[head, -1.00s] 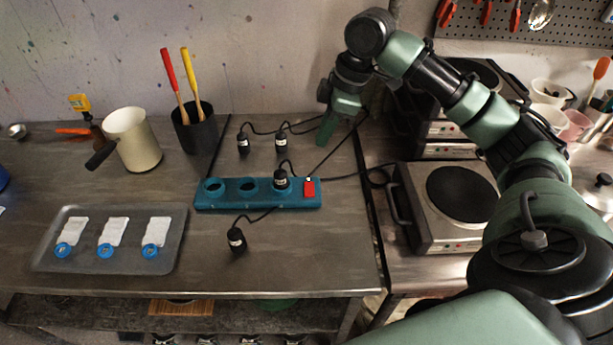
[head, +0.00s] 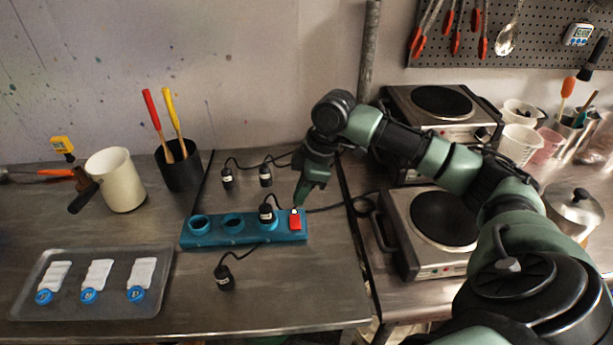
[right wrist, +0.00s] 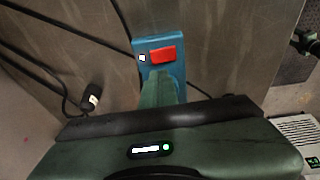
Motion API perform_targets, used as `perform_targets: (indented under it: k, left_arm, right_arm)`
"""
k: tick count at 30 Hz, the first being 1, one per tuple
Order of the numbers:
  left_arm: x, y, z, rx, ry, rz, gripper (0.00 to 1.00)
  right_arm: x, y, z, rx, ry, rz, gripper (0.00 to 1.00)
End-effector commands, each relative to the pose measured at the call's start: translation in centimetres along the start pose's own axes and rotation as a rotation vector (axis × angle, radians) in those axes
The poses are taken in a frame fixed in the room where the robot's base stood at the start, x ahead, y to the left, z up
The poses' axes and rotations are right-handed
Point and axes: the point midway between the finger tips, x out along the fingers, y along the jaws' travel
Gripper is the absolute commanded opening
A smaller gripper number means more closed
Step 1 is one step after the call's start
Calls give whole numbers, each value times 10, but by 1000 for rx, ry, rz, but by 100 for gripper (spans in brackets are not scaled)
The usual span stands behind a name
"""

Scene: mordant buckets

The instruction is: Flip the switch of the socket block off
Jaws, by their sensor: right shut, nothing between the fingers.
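The teal socket block (head: 212,238) lies on the steel table. Its red switch (head: 295,222) is at the right end, with a small white spot beside it. A black plug (head: 266,213) sits in the socket nearest the switch; two other sockets look empty. My right gripper (head: 298,203) is shut and empty, pointing down just behind the switch. In the right wrist view the shut fingertips (right wrist: 164,78) are over the block's end, close to the red switch (right wrist: 163,54). I cannot tell whether they touch it. My left gripper is out of view.
Loose black plugs (head: 225,279) with cords lie in front of and behind the block. A grey tray (head: 160,262) with white pieces and blue rings lies left. A black cup (head: 180,173) and cream pot (head: 116,180) stand behind. A hot plate (head: 415,262) is right.

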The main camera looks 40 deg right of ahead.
Motion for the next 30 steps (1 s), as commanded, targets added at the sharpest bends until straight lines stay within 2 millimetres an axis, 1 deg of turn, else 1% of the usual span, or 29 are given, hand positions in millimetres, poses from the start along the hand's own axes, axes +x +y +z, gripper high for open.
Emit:
perform_targets:
  k: [1,3,6,10,15,23,25,27,30]
  left_arm:
    - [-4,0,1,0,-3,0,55]
    - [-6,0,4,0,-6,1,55]
    - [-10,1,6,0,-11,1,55]
    - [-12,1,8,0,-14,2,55]
    - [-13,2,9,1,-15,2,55]
    - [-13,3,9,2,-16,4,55]
    - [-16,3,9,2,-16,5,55]
    - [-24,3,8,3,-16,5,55]
    - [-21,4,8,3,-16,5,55]
  right_arm:
    - [9,-1,-1,0,1,-3,0]
    - [22,0,1,1,-1,-3,0]
    - [36,1,6,1,-1,-2,0]
    - [48,2,9,-1,-1,0,0]
    - [54,3,11,-1,0,1,0]
    - [55,3,11,-1,0,1,0]
    - [55,3,11,0,0,0,0]
    - [56,3,11,0,0,-3,0]
    - [60,4,12,-2,1,1,0]
